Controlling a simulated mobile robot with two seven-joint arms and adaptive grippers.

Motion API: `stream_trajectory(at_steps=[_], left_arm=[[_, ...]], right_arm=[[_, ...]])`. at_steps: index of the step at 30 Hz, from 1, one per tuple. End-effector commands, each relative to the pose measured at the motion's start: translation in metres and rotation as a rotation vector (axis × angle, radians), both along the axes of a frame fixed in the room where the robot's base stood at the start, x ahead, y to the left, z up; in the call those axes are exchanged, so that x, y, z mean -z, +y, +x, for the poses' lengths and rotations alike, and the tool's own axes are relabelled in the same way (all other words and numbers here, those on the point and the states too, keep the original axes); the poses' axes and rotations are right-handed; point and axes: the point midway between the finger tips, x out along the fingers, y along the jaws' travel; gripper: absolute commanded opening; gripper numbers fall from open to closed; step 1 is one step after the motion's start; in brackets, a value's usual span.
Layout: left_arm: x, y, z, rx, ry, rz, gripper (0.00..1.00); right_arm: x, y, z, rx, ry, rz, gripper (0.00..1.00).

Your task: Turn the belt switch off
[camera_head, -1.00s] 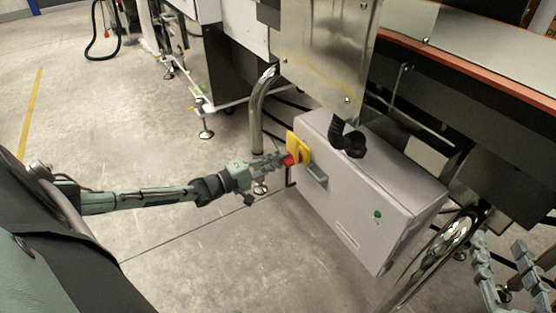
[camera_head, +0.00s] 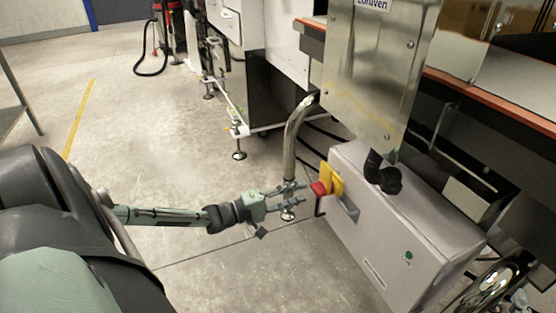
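The belt switch is a red knob (camera_head: 319,188) on a yellow plate (camera_head: 335,181), fixed to the left end of a grey control box (camera_head: 400,235). I cannot tell the knob's turned position at this size. My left gripper (camera_head: 304,195) is just left of the red knob, fingers pointing at it. Its two fingers are spread, with floor visible between them and nothing held. The fingertips seem just short of the knob.
A bent steel pipe leg (camera_head: 290,145) stands behind the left gripper. A steel panel (camera_head: 375,70) and a black cable elbow (camera_head: 381,175) are above the box. A green button (camera_head: 408,257) is on the box front.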

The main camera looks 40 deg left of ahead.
Motion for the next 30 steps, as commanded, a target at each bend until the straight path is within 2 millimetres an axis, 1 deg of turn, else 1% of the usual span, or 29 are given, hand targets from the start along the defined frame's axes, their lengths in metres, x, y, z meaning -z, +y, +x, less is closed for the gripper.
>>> stream_trajectory(at_steps=[1, 6, 9, 12, 16, 30], left_arm=[[0.001, 0.005, -0.013, 0.001, 0.004, 0.003, 0.34], [0.001, 0.018, -0.044, 0.001, 0.005, 0.001, 0.34], [0.001, 0.024, -0.057, 0.0, 0.003, 0.001, 0.34], [0.0, 0.027, -0.065, 0.0, 0.0, -0.001, 0.34], [0.0, 0.029, -0.069, 0.0, 0.0, -0.001, 0.34], [-0.001, 0.029, -0.069, 0.0, -0.001, 0.0, 0.34]], right_arm=[[0.0, 0.0, 0.0, -0.001, -0.001, 0.0, 0.4], [-0.001, 0.0, 0.0, -0.001, -0.002, 0.001, 0.4], [-0.001, 0.0, 0.0, -0.001, -0.002, 0.0, 0.4], [-0.001, 0.0, 0.0, -0.001, -0.003, 0.0, 0.4], [-0.001, 0.0, 0.0, -0.001, -0.003, 0.001, 0.4], [-0.001, 0.001, 0.0, -0.002, -0.004, 0.001, 0.4]])
